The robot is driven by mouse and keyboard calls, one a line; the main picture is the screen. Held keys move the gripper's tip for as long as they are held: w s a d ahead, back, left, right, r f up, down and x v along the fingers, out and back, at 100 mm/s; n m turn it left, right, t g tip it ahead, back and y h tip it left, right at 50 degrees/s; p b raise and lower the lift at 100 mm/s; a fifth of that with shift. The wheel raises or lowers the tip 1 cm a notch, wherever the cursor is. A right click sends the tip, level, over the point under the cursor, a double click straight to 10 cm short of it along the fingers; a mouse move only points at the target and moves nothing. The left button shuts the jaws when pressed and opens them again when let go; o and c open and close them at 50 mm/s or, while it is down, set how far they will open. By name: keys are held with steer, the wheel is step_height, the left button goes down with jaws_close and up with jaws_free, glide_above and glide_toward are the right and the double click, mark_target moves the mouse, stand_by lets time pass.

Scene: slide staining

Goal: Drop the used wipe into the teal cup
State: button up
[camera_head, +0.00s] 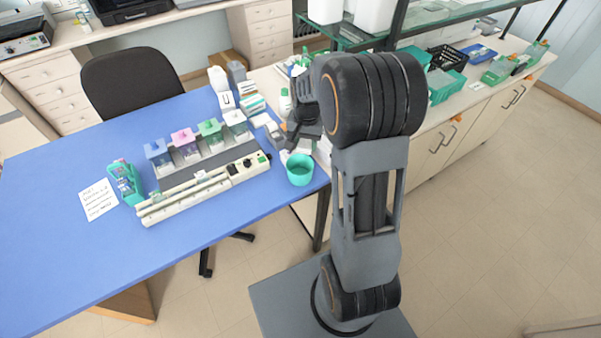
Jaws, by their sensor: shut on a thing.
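The teal cup (300,175) stands upright on the blue table near its right front corner, open at the top. My gripper (289,146) is just behind the cup and above table level, pointing down. It is partly hidden by my own arm. It is shut on a small white thing (284,156), which looks like the used wipe and shows at the cup's upper left side. The fingertips are too small to see clearly. I cannot tell whether the wipe is over the cup's rim or behind it.
A white-and-grey staining rack (205,190) with several coloured jars stands left of the cup on the blue table (60,240). Bottles and boxes (252,104) crowd the back right. A teal holder (124,183) and a paper sheet (98,199) lie left.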

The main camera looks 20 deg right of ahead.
steer(key=shift+f+b, duration=1.1)
steer(key=shift+f, duration=0.8)
steer(key=o, duration=1)
steer(key=shift+o, duration=0.2)
steer(key=shift+r, duration=0.15)
step_height(320, 180, up, 14)
steer(key=b, duration=0.1)
steer(key=shift+f, duration=0.2)
